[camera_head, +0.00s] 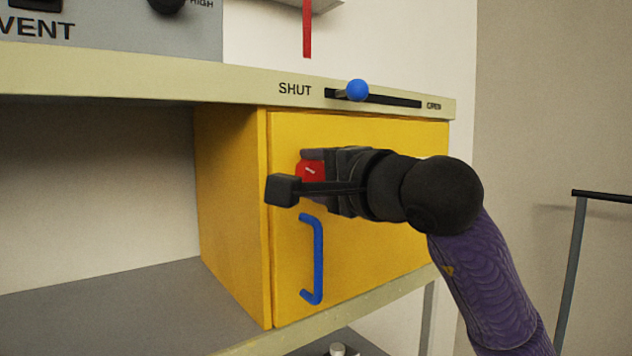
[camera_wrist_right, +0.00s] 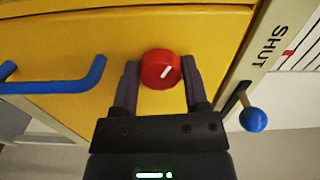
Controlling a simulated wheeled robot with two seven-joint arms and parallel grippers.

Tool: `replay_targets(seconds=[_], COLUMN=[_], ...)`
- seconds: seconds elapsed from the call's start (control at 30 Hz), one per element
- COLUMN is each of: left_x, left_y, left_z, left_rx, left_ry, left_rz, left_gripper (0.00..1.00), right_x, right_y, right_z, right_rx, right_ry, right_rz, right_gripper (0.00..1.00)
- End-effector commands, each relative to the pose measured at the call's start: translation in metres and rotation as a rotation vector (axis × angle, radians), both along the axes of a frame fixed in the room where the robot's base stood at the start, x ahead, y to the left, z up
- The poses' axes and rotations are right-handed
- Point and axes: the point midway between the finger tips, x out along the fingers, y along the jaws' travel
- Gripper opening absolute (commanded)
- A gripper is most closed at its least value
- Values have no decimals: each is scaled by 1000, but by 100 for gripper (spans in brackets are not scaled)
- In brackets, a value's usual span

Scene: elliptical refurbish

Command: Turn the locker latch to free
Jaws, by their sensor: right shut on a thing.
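The yellow locker (camera_head: 380,275) stands on a shelf with its door closed. A round red latch knob (camera_head: 308,178) with a short white mark sits on the upper part of the door. My right gripper (camera_head: 313,172) reaches in from the right and is shut on the red latch. In the right wrist view the two fingers flank the red latch (camera_wrist_right: 160,69), and its white mark is slanted. In the head view the gripper hides part of the latch. My left gripper is in neither view.
A blue handle (camera_head: 318,258) is below the latch on the door. Above the locker, a blue-knobbed slider (camera_head: 357,90) sits in a slot near its SHUT end. The shelf left of the locker (camera_head: 110,305) is bare.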

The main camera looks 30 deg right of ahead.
Motion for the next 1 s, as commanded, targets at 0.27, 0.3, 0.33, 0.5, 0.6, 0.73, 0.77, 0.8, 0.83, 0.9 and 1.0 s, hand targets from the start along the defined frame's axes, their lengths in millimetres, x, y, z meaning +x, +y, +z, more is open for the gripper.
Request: replay_targets(seconds=[0.27, 0.3, 0.33, 0.5, 0.6, 0.73, 0.77, 0.8, 0.83, 0.9, 1.0], left_x=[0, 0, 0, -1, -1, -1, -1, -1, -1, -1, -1], left_y=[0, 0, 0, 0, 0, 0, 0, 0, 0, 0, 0], left_z=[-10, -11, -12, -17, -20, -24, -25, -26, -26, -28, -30], left_rx=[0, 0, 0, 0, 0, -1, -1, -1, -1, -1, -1], left_ry=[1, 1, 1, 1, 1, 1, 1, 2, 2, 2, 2], left_rz=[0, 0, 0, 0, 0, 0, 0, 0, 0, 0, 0], left_gripper=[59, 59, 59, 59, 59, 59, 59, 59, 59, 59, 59], right_x=[0, 0, 0, 0, 0, 0, 0, 0, 1, 1, 0], right_y=[0, 0, 0, 0, 0, 0, 0, 0, 0, 0, 0], right_z=[-1, -1, -1, -1, -1, -1, 0, 0, 0, 0, 0], right_rx=[259, 297, 326, 487, 581, 698, 724, 758, 783, 836, 904], right_ry=[22, 25, 27, 41, 48, 59, 61, 62, 64, 69, 74], right_rz=[-1, -1, -1, -1, -1, 0, 0, 0, 0, 0, 0], right_gripper=[0, 0, 0, 0, 0, 0, 0, 0, 0, 0, 0])
